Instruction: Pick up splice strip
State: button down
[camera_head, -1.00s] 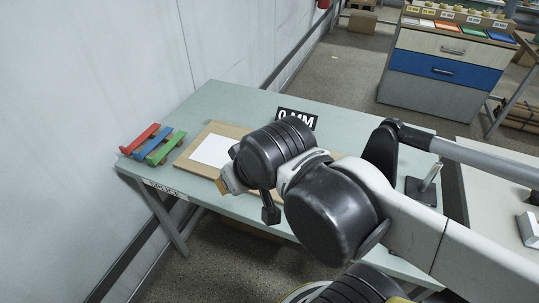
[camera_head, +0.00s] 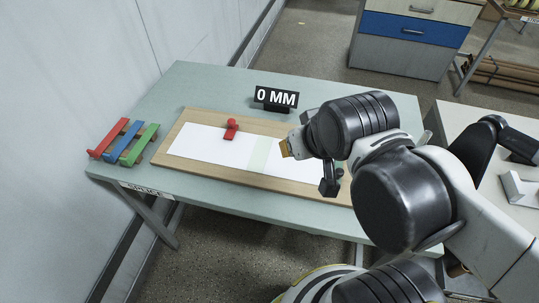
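A wooden board (camera_head: 183,130) lies on the pale green table marked SPLICE, with white paper (camera_head: 200,145) on it. A pale green band (camera_head: 262,154) crosses the paper near its middle; I cannot tell for sure whether it is the splice strip. Red (camera_head: 108,138), blue (camera_head: 124,141) and green (camera_head: 141,144) long pieces lie side by side at the table's left end. My gripper (camera_head: 285,148) appears over the right part of the paper, close to the pale band in the picture. My arm hides the board's right part.
A small red piece with a round knob (camera_head: 231,129) stands on the paper. A black 0 MM sign (camera_head: 275,99) stands behind the board. A wall runs along the left. A white table (camera_head: 455,120) adjoins at right. The back left of the table is clear.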

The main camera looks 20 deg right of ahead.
aim_at(99, 150)
jog(key=i+j+u, duration=0.35)
jog(key=i+j, duration=0.15)
jog(key=j, duration=0.35)
jog(key=i+j+u, duration=0.35)
jog(key=i+j, duration=0.25)
jog(key=j, duration=0.1)
